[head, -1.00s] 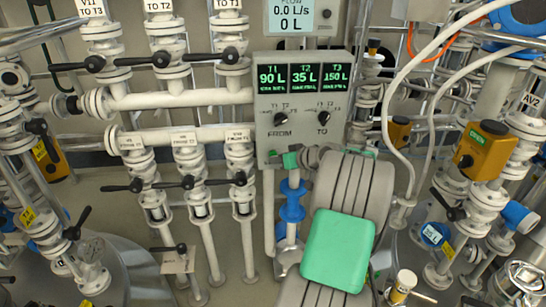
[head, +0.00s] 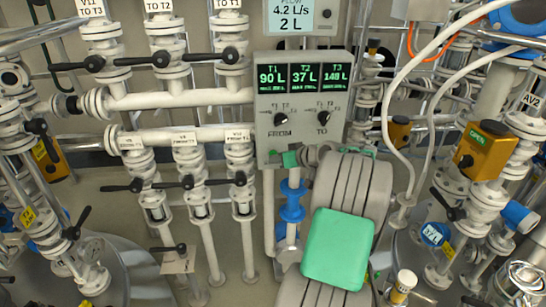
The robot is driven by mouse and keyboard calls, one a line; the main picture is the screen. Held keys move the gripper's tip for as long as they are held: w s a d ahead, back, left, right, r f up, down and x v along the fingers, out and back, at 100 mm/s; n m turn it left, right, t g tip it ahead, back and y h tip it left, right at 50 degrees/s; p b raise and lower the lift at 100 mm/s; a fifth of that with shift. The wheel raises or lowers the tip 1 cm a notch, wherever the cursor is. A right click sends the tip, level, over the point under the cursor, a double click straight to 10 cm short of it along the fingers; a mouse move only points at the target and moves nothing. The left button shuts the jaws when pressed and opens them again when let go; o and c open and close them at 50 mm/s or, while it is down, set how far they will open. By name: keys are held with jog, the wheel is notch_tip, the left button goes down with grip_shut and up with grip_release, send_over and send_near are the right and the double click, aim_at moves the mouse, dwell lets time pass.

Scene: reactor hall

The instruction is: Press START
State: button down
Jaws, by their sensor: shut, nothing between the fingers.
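The grey control panel (head: 301,143) stands upright in the middle of the head view. Its screens read T1 90 L, T2 37 L and T3 148 L, above a FROM knob (head: 281,119) and a TO knob (head: 324,118). The flow display (head: 291,16) above reads 4.2 L/s and 2 L. My gripper (head: 290,159) is shut and empty at the panel's lower edge, reached from the right and mostly hidden by my arm. The START button cannot be made out clearly; a small green patch shows beside the fingertips. Whether they touch it, I cannot tell.
White pipes with black-handled valves (head: 161,59) fill the left. An orange actuator (head: 485,150) marked OPEN and white hoses (head: 388,120) stand at the right. A blue pipe fitting (head: 292,203) is just below my gripper.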

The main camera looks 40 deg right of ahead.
jog(key=shift+s+a+b, duration=0.3)
jog(key=shift+s+a, duration=0.15)
jog(key=shift+s, duration=0.25)
jog(key=shift+s+a+b, duration=0.4)
jog(key=shift+s+a, duration=0.3)
jog(key=shift+s, duration=0.35)
jog(key=shift+s+a+b, duration=0.4)
jog(key=shift+s+a, duration=0.3)
jog(key=shift+s, duration=0.3)
